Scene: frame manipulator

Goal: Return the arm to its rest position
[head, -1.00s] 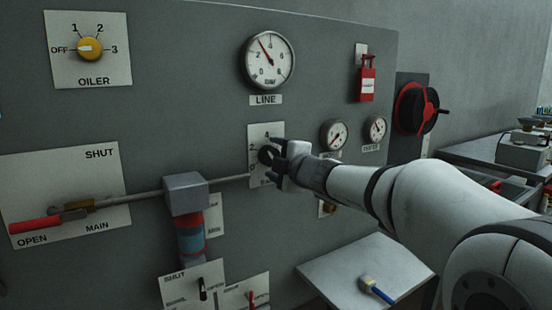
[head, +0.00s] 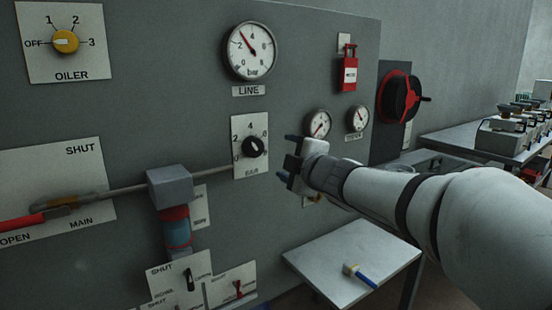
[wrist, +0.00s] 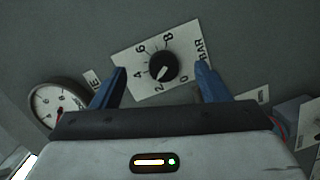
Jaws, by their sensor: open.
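My gripper (head: 287,157) is open and empty, with its blue fingers apart, just right of the black regulator knob (head: 254,147) in the head view. The knob sits on a white plate marked 2, 4, 6, 8 and BAR. In the wrist view the knob (wrist: 163,67) lies beyond and between the two fingertips (wrist: 162,70), with a visible gap to each finger. My arm reaches in from the right side of the head view.
A small table (head: 330,262) with a blue-handled brush (head: 360,275) stands below my arm. A bench (head: 470,140) stands at right.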

